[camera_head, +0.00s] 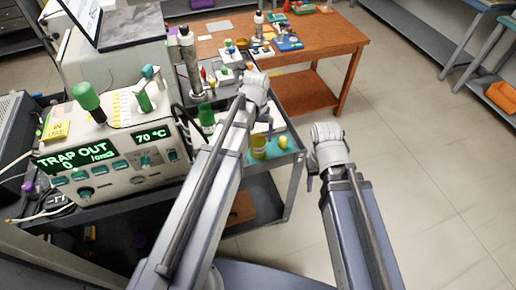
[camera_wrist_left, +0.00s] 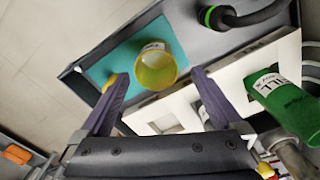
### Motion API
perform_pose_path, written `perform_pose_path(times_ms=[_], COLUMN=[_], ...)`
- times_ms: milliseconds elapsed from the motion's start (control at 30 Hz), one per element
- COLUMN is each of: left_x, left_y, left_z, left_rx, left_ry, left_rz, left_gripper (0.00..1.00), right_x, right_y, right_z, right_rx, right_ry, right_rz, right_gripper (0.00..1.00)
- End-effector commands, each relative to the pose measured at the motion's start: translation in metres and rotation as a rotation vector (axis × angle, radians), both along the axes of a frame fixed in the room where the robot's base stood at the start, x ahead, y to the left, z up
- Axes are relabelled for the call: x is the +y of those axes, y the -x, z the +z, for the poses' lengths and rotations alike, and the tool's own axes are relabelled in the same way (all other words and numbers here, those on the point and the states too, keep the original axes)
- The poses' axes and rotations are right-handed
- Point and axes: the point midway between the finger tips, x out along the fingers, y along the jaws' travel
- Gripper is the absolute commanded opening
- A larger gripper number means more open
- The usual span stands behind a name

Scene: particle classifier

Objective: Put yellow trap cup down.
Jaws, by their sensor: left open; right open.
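The yellow trap cup (camera_head: 258,152) stands on a teal mat on the cart's top shelf, beside my left forearm. In the left wrist view the translucent yellow cup (camera_wrist_left: 156,70), with a white label, shows its round opening on the teal mat (camera_wrist_left: 118,63). My left gripper (camera_wrist_left: 158,76) is open, with one finger on each side of the cup in that view; I see no clear contact. In the head view my left gripper (camera_head: 256,100) is partly hidden by its own wrist. My right gripper (camera_head: 318,170) is open and empty, out past the cart's right edge.
A white slotted rack (camera_wrist_left: 185,105) lies beside the mat, with a green labelled container (camera_wrist_left: 285,105) near it. A small yellow item (camera_head: 283,142) is by the mat's edge. The machine (camera_head: 110,150) reads TRAP OUT.

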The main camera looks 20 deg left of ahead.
Motion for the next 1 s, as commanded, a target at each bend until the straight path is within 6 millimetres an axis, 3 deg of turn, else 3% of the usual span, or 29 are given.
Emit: perform_pose_path(times_ms=[433,767,1000], left_x=[-0.005,-0.005,-0.005], left_y=[0.001,0.001,0.001], left_z=[-0.049,-0.050,-0.050], left_rx=[0.000,0.000,0.000], left_ry=[-0.001,-0.001,-0.001], left_rz=[0.000,0.000,0.000], left_gripper=[1.00,1.00,0.73], right_x=[0.000,0.000,0.000], right_y=[0.000,0.000,0.000], right_z=[-0.049,-0.051,-0.051], right_rx=[0.000,0.000,0.000], right_ry=[0.000,0.000,0.000], right_rz=[0.000,0.000,0.000], right_gripper=[0.50,0.50,0.50])
